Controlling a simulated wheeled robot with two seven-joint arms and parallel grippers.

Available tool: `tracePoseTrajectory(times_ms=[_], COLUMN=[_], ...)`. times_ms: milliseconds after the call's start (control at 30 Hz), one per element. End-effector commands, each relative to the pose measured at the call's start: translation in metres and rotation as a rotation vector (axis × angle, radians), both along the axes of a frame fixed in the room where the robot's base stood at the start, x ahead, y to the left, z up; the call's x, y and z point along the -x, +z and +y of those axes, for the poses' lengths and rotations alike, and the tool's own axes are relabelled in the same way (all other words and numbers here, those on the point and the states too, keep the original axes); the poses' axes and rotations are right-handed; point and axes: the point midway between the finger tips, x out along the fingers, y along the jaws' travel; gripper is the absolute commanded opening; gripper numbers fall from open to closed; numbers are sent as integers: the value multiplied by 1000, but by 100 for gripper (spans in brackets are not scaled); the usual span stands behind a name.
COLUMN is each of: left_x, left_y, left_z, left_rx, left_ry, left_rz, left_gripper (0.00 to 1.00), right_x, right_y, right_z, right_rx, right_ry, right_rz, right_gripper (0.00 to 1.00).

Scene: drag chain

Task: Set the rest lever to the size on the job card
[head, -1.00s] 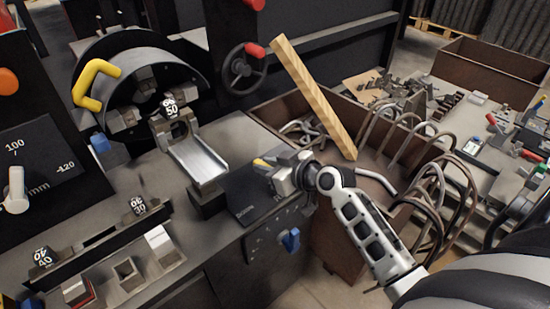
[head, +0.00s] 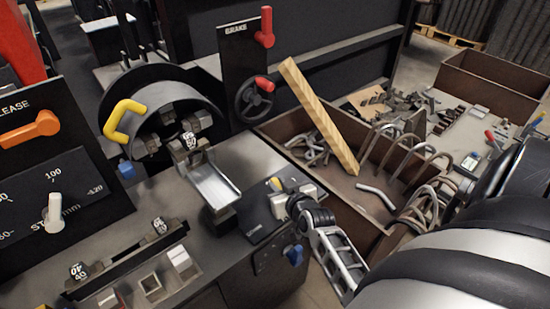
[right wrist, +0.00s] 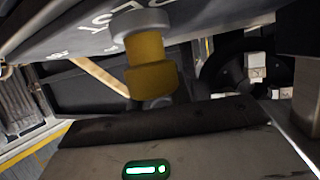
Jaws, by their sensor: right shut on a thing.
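My right gripper (head: 287,199) is at the right end of the machine bench. It is shut on the yellow rest lever (head: 275,184), whose yellow part shows at the fingertips. In the right wrist view the yellow lever (right wrist: 150,65) with a pale collar stands close ahead, against a dark plate (right wrist: 75,38) with partly readable "REST" lettering. The same dark plate (head: 258,228) lies beside the gripper in the head view; its marks are too small to read. I cannot make out a job card. My left gripper is not in view.
A metal chute (head: 214,187) stands left of my gripper, below a drum with a yellow handle (head: 120,118). A dial panel with a white lever (head: 54,212) is at the left. A blue knob (head: 294,256) is below. A bin of hooks with a wooden bar (head: 318,115) is behind.

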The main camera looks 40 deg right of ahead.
Motion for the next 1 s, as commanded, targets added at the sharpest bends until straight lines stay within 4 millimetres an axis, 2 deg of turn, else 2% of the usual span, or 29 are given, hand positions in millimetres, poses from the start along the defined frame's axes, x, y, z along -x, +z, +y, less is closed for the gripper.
tracePoseTrajectory(times_ms=[167, 200, 267, 533, 667, 833, 1000], left_x=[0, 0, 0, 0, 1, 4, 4], left_y=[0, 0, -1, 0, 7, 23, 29], left_z=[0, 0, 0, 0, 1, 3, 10], left_rx=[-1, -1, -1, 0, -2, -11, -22], left_ry=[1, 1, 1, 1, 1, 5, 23], left_rz=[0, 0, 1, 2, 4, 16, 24], left_gripper=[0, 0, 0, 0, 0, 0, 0], right_x=[-1, -1, -1, 0, 7, 34, 67], right_y=[0, 0, 1, 1, 6, 22, 35], right_z=[0, 0, 0, 0, 2, 9, 19], right_rx=[0, 0, 0, 0, 0, 1, -1], right_ry=[0, 1, 1, 1, 1, 3, 2], right_rz=[-3, -3, -3, -1, 1, 4, 3], right_gripper=[0, 25, 42, 42, 42, 42, 42])
